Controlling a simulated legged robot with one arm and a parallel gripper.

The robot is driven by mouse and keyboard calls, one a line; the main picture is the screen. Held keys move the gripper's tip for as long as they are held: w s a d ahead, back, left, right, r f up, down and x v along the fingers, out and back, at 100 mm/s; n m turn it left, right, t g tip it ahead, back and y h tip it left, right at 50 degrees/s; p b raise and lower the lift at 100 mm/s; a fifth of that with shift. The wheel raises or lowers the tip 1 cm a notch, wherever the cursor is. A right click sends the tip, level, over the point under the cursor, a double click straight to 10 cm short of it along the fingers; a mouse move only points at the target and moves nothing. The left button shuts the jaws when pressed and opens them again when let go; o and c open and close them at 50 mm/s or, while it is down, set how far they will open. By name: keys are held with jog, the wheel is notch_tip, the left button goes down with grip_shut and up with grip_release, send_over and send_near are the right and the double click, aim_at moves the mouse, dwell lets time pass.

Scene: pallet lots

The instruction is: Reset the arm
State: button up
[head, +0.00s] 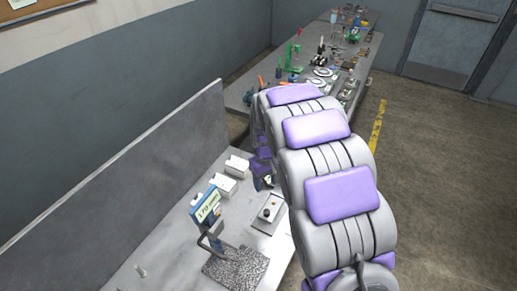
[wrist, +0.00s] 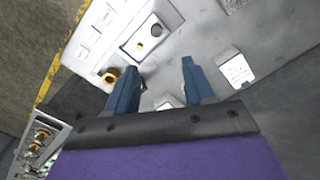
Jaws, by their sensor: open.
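My gripper (wrist: 160,84) shows in the wrist view as two blue fingers set well apart, with nothing held between them. In the head view my grey and purple arm reaches forward over the near table (head: 170,240), and the gripper end is mostly hidden behind the arm links. In the wrist view the fingers are over the light tabletop, close to a brass round piece (wrist: 111,76) and a small white box (wrist: 168,102).
A white block with a knob (head: 268,213), white boxes (head: 237,165), a stand with a blue sign (head: 206,204) and a speckled plate (head: 235,268) are on the near table. A back panel (head: 120,170) borders it. A cluttered table (head: 330,60) stands beyond. Floor at right is clear.

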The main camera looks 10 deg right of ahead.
jog(key=s+d+r+m, duration=0.1)
jog(key=s+d+r, duration=0.1)
jog(key=s+r, duration=0.5)
jog(key=s+d+r+m, duration=0.1)
jog(key=s+r, duration=0.3)
jog(key=s, duration=0.7)
jog(key=s+d+r+m+g, duration=0.1)
jog(key=s+m, duration=0.1)
jog(key=s, duration=1.7)
jog(key=shift+s+r+g, duration=0.2)
jog(key=shift+g, duration=0.2)
